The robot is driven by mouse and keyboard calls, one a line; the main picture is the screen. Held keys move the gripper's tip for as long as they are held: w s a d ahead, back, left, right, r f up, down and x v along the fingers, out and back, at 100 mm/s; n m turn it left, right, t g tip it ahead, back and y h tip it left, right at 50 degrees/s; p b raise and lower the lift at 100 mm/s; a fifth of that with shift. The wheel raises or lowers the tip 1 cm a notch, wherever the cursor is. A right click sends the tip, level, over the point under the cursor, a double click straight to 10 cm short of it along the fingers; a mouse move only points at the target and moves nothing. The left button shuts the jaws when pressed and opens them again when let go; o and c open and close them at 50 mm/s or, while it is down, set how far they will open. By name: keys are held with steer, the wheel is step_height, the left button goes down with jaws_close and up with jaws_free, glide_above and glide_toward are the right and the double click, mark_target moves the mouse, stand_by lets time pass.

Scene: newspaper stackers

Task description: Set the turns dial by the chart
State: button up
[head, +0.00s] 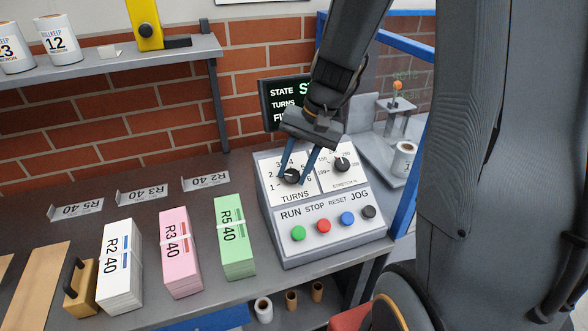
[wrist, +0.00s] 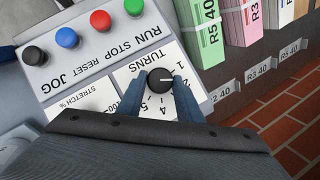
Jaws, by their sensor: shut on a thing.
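The black turns dial (head: 291,176) sits on the TURNS plate (head: 283,165) of the sloped control box (head: 335,252). My gripper (head: 294,178) reaches down from above, its two blue fingers shut on the dial from both sides. The grip on the dial (wrist: 160,80) also shows in the wrist view. There the dial's white mark points right, toward the low numbers near 1 and 2; the exact number is unclear. A dark screen (head: 273,104) reads STATE, TURNS and a third line, its right side hidden by my arm. I see no clear chart.
A stretch dial (head: 342,164) is right of the turns dial. Green, red, blue and black buttons (head: 323,226) line the box front. R2, R3 and R5 paper stacks (head: 235,240) stand left on the bench. A blue rail (head: 405,190) runs at right.

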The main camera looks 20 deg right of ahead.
steer(key=shift+m, duration=0.4)
steer(key=o, duration=1)
steer(key=b+v, duration=0.1)
steer(key=v, duration=0.7)
steer(key=shift+d+f, duration=0.1)
steer(key=shift+d, duration=0.05)
steer(key=s+a+f+n+h, duration=0.1)
steer(key=s+f+n, duration=0.1)
steer(key=s+f, duration=0.1)
steer(key=s+a+f+n+h, duration=0.1)
steer(key=s+f+n, duration=0.1)
steer(key=s+f, duration=0.1)
steer(key=s+a+f+n+h, duration=0.1)
steer(key=s+f+n, duration=0.2)
steer(key=s, duration=0.1)
steer(key=shift+a+f, duration=0.1)
steer(key=shift+f, duration=0.2)
steer(key=shift+c, duration=0.2)
